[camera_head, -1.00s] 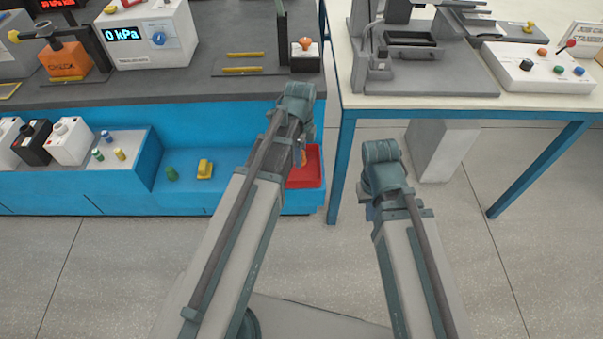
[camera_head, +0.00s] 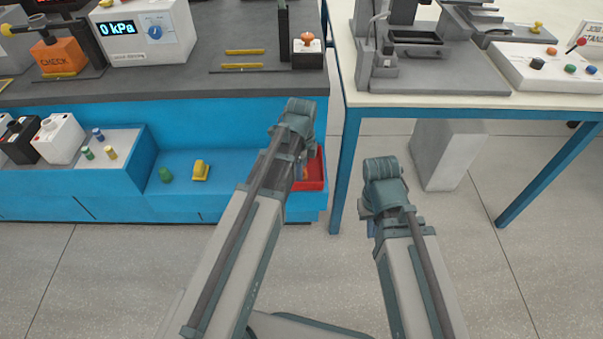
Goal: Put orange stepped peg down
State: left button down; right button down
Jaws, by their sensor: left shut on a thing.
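My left gripper (camera_head: 302,168) hangs over the red tray (camera_head: 314,184) at the right end of the blue lower shelf. My own forearm hides most of it. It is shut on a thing. A small orange patch (camera_head: 304,174) shows beside the wrist, in front of the tray, and looks like the orange stepped peg. Its shape and whether it touches the tray floor are hidden. My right gripper (camera_head: 372,228) is over open floor in front of the table gap. Its fingers are mostly hidden behind the arm.
A yellow block (camera_head: 200,171) and a green peg (camera_head: 166,175) stand on the blue shelf (camera_head: 225,200) left of the tray. Small cylinders and battery-like boxes (camera_head: 58,139) sit further left. A blue table leg (camera_head: 346,175) stands between my arms.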

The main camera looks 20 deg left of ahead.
pick_arm(q)
jog(key=shift+f, duration=0.15)
jog(key=c, duration=0.7)
grip_release()
notch_tip(320, 180, up, 12)
jog(key=p, duration=1.2)
jog(key=shift+s+d+r+n+y, duration=0.1)
jog(key=shift+s+d+n+y, duration=0.1)
jog(key=shift+s+d+n, duration=1.9)
jog(key=shift+s+d+r+n+y, duration=0.1)
jog(key=shift+s+d+n+y, duration=0.1)
jog(key=shift+s+d+n, duration=1.85)
jog(key=shift+s+d+r+n+y, duration=0.15)
jog(key=shift+s+d+n, duration=1)
jog(key=shift+s+n, duration=1.8)
jog(key=shift+f, duration=0.1)
